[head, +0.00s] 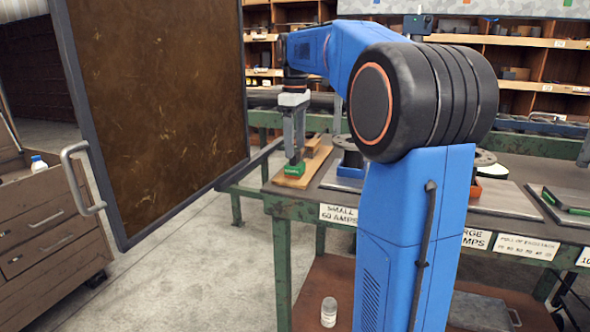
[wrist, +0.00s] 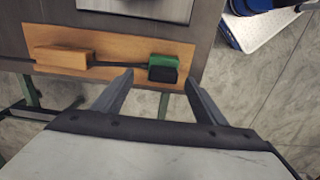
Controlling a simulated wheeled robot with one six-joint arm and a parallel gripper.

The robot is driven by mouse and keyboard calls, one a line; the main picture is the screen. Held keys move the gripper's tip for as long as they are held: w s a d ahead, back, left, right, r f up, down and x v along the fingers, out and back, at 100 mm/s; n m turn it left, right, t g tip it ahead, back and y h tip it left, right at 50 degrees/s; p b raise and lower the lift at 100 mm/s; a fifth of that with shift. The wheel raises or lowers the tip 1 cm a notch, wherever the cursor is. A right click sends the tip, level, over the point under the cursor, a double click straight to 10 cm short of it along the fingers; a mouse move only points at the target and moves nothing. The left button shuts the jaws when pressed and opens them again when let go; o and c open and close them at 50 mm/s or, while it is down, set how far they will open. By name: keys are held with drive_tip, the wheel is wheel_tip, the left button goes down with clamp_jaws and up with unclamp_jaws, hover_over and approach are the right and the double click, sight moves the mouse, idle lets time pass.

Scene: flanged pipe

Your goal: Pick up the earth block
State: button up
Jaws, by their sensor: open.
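A small green block with a dark face (wrist: 163,68), the likely earth block, sits on a wooden board (wrist: 115,76) near one end. A dark rod or cable joins it to a tan wooden block (wrist: 60,58). My gripper (wrist: 159,78) is open and empty, with one fingertip to each side of the block in the wrist view. In the head view my gripper (head: 294,158) points down just above or around the block; contact cannot be told.
A green-framed table (head: 282,235) carries a flanged pipe part (head: 349,160) right of the board and a plate with a green-handled tool (head: 565,205). A dark framed panel (head: 160,110) stands at left. A small jar (head: 329,312) sits on the lower shelf.

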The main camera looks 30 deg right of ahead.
sight(295, 153)
drive_tip(key=shift+s+a+f, duration=0.1)
drive_tip(key=shift+s+f, duration=0.05)
drive_tip(key=shift+f, duration=1.1)
drive_tip(key=shift+s+a+f, duration=0.1)
drive_tip(key=shift+f, duration=1.1)
drive_tip(key=c, duration=1.1)
